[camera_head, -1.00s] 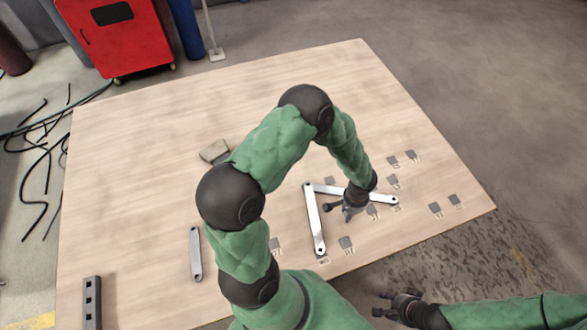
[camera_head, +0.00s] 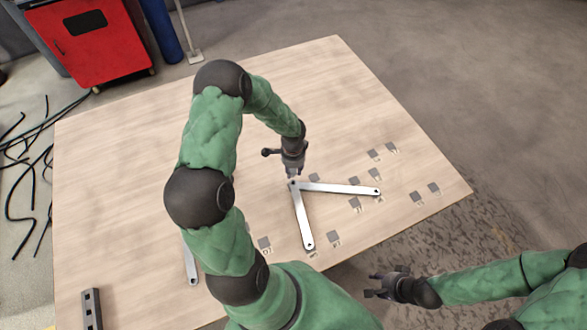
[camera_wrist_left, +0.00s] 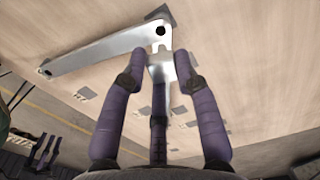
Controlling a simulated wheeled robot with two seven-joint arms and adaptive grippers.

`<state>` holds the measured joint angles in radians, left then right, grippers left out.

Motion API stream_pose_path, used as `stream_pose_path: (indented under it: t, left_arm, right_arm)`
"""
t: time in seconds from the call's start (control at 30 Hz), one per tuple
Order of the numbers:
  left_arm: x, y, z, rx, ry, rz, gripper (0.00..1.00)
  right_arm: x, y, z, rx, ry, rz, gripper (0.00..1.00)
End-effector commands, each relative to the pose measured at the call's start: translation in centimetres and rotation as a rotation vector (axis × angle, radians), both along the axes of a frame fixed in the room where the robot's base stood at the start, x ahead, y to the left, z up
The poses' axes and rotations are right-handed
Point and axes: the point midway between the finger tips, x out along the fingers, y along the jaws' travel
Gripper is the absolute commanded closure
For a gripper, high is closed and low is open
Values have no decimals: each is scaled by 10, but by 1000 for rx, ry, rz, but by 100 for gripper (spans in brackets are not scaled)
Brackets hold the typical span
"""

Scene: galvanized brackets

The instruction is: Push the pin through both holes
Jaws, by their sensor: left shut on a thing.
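Two flat galvanized brackets lie on the table in a V. One bracket (camera_head: 302,222) points toward the front, the other bracket (camera_head: 345,189) to the right; their ends meet at the corner. My left gripper (camera_head: 293,173) is over that corner, pointing down. In the left wrist view a bracket (camera_wrist_left: 95,54) runs left from its end hole, just beyond the fingertips. The fingers close around a small bright piece (camera_wrist_left: 160,66), apparently the pin; its lower end and the holes' alignment cannot be told. My right gripper (camera_head: 376,287) is open and empty, off the table's front edge.
A separate grey bar (camera_head: 191,262) lies left of my arm, and a dark bar with square holes (camera_head: 91,308) at the table's front left. Several small grey tags (camera_head: 334,238) lie around the brackets. The table's back left is clear.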

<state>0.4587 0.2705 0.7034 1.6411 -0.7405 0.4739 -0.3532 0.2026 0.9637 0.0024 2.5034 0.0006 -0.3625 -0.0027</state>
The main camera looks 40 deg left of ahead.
Motion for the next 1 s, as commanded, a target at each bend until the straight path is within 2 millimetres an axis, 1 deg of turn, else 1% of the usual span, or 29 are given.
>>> stream_pose_path:
  t: [0.6, 0.8, 1.0]
  left_arm:
    - [0, -1, -38, 0, 1, 2, 100]
    - [0, 0, -43, 0, 0, 2, 100]
    - [0, 0, -42, 0, 0, 2, 100]
  right_arm:
    - [0, 0, -27, 0, 0, 0, 60]
    - [0, 0, -31, 0, 0, 0, 60]
    - [0, 0, -30, 0, 0, 0, 60]
